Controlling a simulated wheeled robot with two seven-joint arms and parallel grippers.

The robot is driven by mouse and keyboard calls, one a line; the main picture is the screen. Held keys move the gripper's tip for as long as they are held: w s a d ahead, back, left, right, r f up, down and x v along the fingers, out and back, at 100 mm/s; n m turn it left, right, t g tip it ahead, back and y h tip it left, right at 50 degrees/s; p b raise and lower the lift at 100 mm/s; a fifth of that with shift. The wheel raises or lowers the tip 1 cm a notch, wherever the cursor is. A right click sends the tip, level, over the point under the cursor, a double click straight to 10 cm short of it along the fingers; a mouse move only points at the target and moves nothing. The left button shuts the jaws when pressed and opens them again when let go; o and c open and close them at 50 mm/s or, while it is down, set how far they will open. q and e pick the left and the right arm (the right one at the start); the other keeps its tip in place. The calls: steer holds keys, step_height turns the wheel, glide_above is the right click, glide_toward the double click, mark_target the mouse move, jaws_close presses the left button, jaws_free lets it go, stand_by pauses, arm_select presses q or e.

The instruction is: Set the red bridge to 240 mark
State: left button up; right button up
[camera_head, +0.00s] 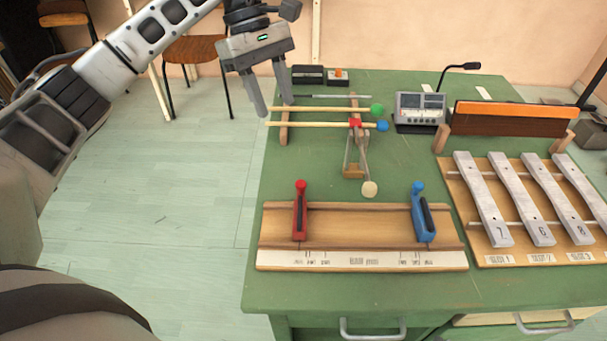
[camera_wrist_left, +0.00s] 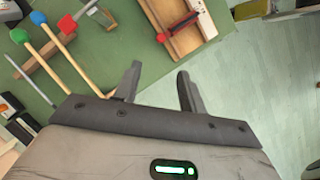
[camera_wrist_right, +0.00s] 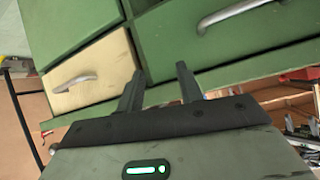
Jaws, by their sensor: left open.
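A blue bridge (camera_head: 424,216) stands near the right end. The scale numbers are too small to read. My left gripper (camera_head: 268,109) is open and empty above the table's left edge, behind and left of the red bridge. The left wrist view also shows the red bridge (camera_wrist_left: 178,27) on the board, beyond the fingers. My right gripper (camera_wrist_right: 158,85) is open and empty, facing green and cream drawers.
Mallets with green (camera_head: 377,109) and blue (camera_head: 383,126) heads lie on a stand behind the board. A cream-headed beater (camera_head: 369,188) lies nearer. Metal bars (camera_head: 483,198) on a wooden frame stand at right. A grey device (camera_head: 420,110) sits behind.

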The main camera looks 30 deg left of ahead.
mark_target(300, 182)
arm_select(q)
steer(key=p+x, duration=0.1)
steer(key=x, duration=1.4)
steer(key=shift+s+d+f, duration=0.1)
steer(key=shift+d+f, duration=0.1)
